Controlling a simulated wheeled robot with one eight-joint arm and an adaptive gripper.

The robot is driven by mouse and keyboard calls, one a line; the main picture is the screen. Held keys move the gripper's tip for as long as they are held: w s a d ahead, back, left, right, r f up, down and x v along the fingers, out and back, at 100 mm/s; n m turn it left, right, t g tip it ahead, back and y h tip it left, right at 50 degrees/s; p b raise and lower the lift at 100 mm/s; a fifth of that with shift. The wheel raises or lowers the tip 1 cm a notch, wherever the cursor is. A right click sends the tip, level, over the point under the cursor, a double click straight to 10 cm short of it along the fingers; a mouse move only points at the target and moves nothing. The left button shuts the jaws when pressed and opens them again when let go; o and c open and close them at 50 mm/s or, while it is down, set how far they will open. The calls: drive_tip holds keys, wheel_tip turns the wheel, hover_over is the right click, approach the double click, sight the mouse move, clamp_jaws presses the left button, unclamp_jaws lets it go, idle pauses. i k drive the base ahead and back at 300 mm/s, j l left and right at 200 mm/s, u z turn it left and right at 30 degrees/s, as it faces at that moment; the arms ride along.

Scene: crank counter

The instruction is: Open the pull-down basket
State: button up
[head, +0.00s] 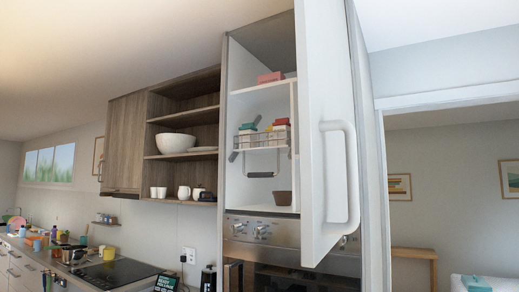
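The pull-down basket (248,140) is a grey wire basket inside the tall white cabinet (234,100), above the oven. It holds several small red, teal and pale boxes. A dark bar handle (262,175) hangs below it on grey side arms, and the basket sits up at the middle shelf level. The white cabinet door (318,90) with its large white handle (353,175) stands open to the right and hides part of the cabinet's right side. My gripper is not in view.
A red box (270,77) lies on the shelf above, and a brown bowl (282,198) stands at the cabinet bottom. The oven (290,235) is below. Open wooden shelves with a white bowl (176,143) are to the left. A doorway opens at the right.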

sight(278, 150)
drive_tip(key=i+j, duration=0.15)
drive_tip(key=j, duration=0.15)
drive_tip(key=i+j+z, duration=0.15)
drive_tip(key=i+j, duration=0.2)
drive_tip(key=j, duration=0.3)
drive_tip(key=i+j+z, duration=0.1)
drive_tip(key=j, duration=0.2)
drive_tip(key=i+j+z, duration=0.1)
drive_tip(key=j, duration=0.25)
drive_tip(key=i+j, duration=0.2)
drive_tip(key=j, duration=0.15)
